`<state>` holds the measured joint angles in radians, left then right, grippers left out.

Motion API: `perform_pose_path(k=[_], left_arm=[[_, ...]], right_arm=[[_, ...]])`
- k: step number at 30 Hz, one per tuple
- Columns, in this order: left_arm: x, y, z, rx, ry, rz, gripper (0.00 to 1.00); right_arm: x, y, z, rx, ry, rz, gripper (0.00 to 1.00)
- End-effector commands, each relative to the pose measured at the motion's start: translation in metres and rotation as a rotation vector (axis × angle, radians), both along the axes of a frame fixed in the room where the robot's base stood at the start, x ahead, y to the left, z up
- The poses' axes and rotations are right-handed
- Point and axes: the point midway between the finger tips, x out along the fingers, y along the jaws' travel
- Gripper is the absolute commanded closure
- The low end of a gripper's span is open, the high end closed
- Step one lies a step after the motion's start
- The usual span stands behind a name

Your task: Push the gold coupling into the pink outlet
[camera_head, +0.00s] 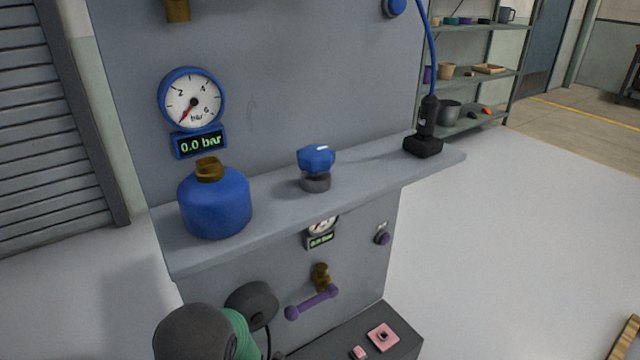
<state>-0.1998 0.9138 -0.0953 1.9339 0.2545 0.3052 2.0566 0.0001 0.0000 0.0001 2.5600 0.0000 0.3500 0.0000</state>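Several gold-brown fittings are in view, and I cannot tell which is the coupling. One gold fitting (178,10) is at the top left of the grey panel, cut by the picture edge. A gold cap (209,169) sits on the blue tank (215,204). A gold valve body (320,275) is on the lower panel, behind a purple handle (312,302). A pink square piece with a dark centre (383,337) lies on the dark box at the bottom; a smaller pink piece (360,352) is beside it. Whether either is the outlet is unclear. Neither gripper is visible.
A grey ledge (270,214) carries the tank, a blue knob (316,158) and a black device (424,135) with a blue cable. A gauge (192,99) reads 0.0 bar. Dark and green round parts (195,333) fill the bottom left. Floor at right is mostly clear.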

Motion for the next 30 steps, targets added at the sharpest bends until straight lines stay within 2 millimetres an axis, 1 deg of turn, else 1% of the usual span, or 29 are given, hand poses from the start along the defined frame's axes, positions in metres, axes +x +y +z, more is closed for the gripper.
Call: perform_pose_path(k=[15,24,30], left_arm=[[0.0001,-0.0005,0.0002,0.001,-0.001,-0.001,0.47],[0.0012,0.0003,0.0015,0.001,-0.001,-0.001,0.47],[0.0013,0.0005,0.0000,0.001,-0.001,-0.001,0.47]], right_arm=[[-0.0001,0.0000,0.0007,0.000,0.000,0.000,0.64],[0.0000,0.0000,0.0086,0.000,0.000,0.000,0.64],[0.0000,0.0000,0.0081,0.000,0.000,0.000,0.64]])
